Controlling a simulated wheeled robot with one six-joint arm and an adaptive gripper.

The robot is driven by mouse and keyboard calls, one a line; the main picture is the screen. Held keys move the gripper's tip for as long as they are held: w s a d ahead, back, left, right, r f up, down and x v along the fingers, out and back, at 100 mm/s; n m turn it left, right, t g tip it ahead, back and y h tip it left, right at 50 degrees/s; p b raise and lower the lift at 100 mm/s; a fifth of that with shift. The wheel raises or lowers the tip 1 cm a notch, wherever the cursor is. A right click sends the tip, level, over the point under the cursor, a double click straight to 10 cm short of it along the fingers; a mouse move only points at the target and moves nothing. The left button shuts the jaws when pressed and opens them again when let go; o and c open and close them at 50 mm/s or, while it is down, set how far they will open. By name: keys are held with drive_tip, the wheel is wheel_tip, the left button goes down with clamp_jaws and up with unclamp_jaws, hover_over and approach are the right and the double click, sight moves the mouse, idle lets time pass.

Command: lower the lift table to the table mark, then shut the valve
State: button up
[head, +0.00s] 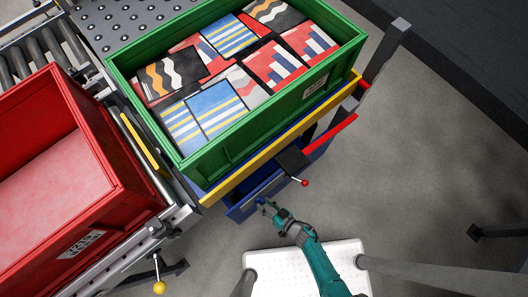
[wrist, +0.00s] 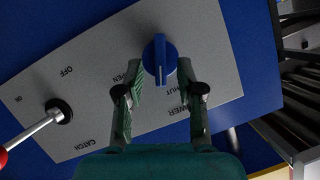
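The lift table (head: 280,143) has a yellow edge and carries a green crate (head: 230,137) in the head view. Its blue front (head: 241,209) is below. In the wrist view, a grey plate (wrist: 90,85) bears a blue valve knob (wrist: 159,58), with OPEN and a partly hidden SHUT lettered near it. My gripper (wrist: 160,76) is open, its fingers on either side of the knob with small gaps showing. In the head view my gripper (head: 264,204) is at the blue front. A red-tipped lever (wrist: 38,128) slants left of the knob. I cannot make out the table mark.
The green crate holds several patterned boxes (head: 230,35). A red crate (head: 50,190) stands on the roller conveyor (head: 35,50) at left. A yellow-knobbed lever (head: 159,286) hangs at the lower left. A white perforated step (head: 300,262) is below.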

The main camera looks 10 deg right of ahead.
drive_tip(key=shift+w+a+f, duration=0.15)
drive_tip(key=shift+w+a, duration=0.1)
drive_tip(key=shift+a, duration=0.05)
drive_tip(key=shift+c, duration=0.2)
clamp_jaws()
drive_tip(key=shift+s+a+n+t+h, duration=0.15)
drive_tip(key=shift+n+t+h, duration=0.25)
drive_tip(key=shift+n, duration=0.35)
drive_tip(key=shift+w+a+n+t+h, duration=0.1)
drive_tip(key=shift+n+t+h, duration=0.1)
drive_tip(key=shift+n+h, duration=0.45)
